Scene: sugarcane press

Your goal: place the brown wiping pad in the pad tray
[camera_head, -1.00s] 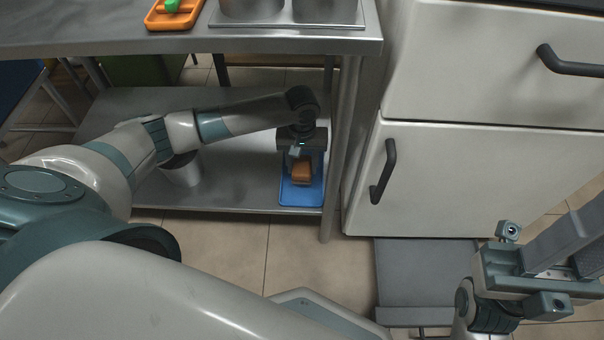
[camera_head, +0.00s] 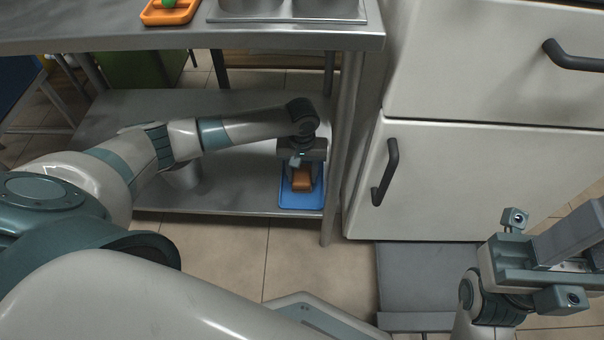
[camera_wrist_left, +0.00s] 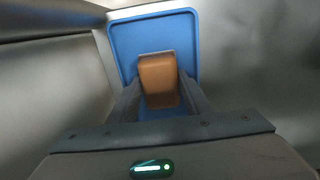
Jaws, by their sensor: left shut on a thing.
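The brown wiping pad (camera_head: 303,179) is over the blue pad tray (camera_head: 301,201) on the lower shelf of the steel table. My left gripper (camera_head: 302,171) reaches in under the table top and is shut on the pad. In the left wrist view the pad (camera_wrist_left: 158,80) sits between the two fingers (camera_wrist_left: 160,100), with the blue tray (camera_wrist_left: 122,42) behind it. Whether the pad touches the tray floor I cannot tell. My right gripper's fingertips are not in view; only part of that arm shows at the lower right.
The lower shelf (camera_head: 235,190) is bare left of the tray, apart from a pale cylinder (camera_head: 183,177) partly behind my arm. A table leg (camera_head: 343,150) stands close right of the tray. A cabinet (camera_head: 450,180) with dark handles is farther right. An orange tray (camera_head: 170,15) is on the table top.

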